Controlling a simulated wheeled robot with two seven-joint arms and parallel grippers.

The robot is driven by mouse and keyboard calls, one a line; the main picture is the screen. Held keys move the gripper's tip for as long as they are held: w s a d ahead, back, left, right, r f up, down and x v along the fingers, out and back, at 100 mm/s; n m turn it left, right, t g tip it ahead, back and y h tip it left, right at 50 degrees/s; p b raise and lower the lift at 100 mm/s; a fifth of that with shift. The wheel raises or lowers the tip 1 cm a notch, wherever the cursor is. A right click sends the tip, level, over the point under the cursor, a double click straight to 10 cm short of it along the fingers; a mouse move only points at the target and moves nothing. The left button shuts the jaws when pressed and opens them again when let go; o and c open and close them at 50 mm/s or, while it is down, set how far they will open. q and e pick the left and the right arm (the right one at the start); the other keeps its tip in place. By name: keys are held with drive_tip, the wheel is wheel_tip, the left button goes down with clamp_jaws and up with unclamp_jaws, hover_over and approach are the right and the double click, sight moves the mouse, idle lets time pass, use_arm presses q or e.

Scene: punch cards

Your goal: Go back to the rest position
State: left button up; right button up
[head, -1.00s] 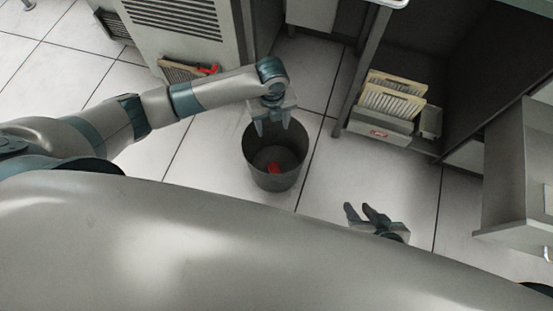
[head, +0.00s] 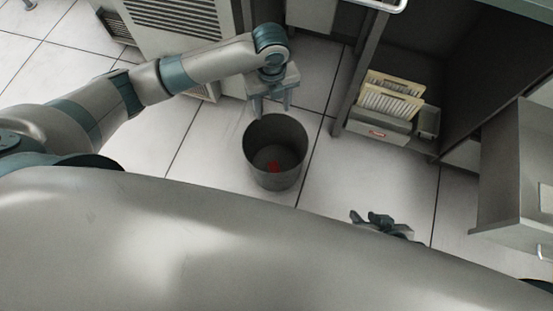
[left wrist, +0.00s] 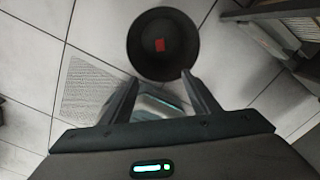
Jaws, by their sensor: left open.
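My left gripper (head: 271,108) is open and empty, just beyond the far rim of a dark round bin in the head view. Its two fingers also show spread apart in the left wrist view (left wrist: 160,95). My right gripper (head: 372,218) shows low in the head view, partly hidden behind my own body. Its fingers are seen at a slant, and I cannot tell whether it is open or shut.
The dark bin (head: 248,158) stands on the tiled floor with a small red thing (head: 273,167) inside. A shelf at the right holds a grey box (head: 376,131) with cream cards (head: 392,97). An open drawer (head: 510,175) juts out at far right.

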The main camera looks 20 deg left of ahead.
drive_tip(key=shift+w+d, duration=0.1)
idle(0.6)
use_arm(q)
drive_tip(key=s+d+f+n+t+h, duration=0.3)
drive_tip(key=s+d+f+n+h, duration=0.2)
drive_tip(key=s+d+n, duration=0.6)
drive_tip(key=s+a+f+n+t+y, duration=0.2)
drive_tip(key=s+a+n+y, duration=0.1)
drive_tip(key=s+a+n, duration=1)
wheel_tip(320, 180, down, 16)
drive_tip(key=w+a+n+p, duration=0.1)
drive_tip(key=a+n+p, duration=0.1)
drive_tip(key=p, duration=1.2)
drive_tip(key=shift+w+a+y, duration=0.15)
drive_tip(key=shift+a+y, duration=0.1)
drive_tip(key=shift+y, duration=0.15)
use_arm(e)
wheel_tip(320, 180, down, 17)
drive_tip(key=s+d, duration=0.1)
drive_tip(key=shift+s+d+r+h, duration=0.15)
drive_tip(key=shift+d+h, duration=0.25)
use_arm(q)
drive_tip(key=shift+n, duration=0.3)
